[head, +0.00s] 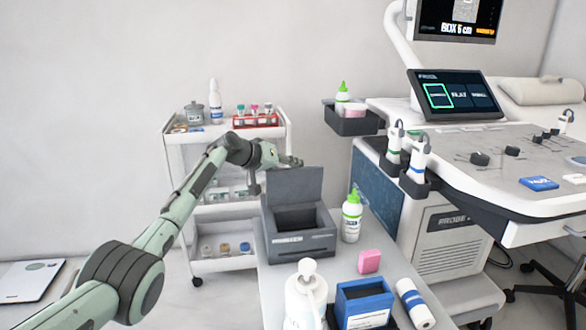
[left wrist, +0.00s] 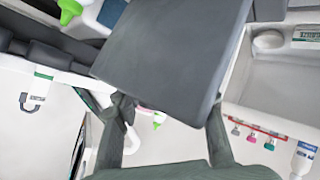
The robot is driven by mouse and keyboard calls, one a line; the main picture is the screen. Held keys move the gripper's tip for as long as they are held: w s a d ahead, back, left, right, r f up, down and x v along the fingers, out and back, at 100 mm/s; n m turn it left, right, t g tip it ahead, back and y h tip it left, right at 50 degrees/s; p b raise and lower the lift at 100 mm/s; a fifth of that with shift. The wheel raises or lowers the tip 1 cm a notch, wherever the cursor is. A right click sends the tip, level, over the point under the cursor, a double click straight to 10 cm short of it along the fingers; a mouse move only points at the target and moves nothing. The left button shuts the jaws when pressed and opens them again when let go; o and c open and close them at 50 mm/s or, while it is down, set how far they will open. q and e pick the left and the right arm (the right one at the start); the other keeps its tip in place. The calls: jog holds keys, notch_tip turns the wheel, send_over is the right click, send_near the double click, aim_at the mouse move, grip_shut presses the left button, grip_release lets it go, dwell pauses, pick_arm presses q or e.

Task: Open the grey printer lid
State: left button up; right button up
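The grey printer (head: 300,243) stands on the near table with its top opening exposed and dark inside. Its lid (head: 296,186) is raised, standing nearly upright at the back of the body. The lid (left wrist: 175,50) also fills the upper middle of the left wrist view as a flat grey panel. My left gripper (head: 290,161) is at the lid's upper back edge. In the left wrist view its two fingers (left wrist: 168,108) are spread wide, near the lid's two lower corners; I cannot tell whether they touch it. My right gripper is not in view.
A green-capped bottle (head: 351,216) stands just right of the printer. A pink block (head: 369,261), a blue box (head: 363,303), a white roll (head: 415,303) and a pump bottle (head: 305,299) are nearer. A white trolley (head: 174,138) is behind, an ultrasound machine (head: 446,240) at right.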

pick_arm(q)
jog(key=shift+d, duration=0.15)
jog(key=shift+s+r, duration=0.1)
jog(key=shift+r, duration=0.05)
jog(key=shift+s+a+r, duration=0.15)
jog(key=shift+a, duration=0.05)
jog(key=v, duration=1.1)
jog(key=shift+a, duration=0.25)
jog(key=shift+s, duration=0.1)
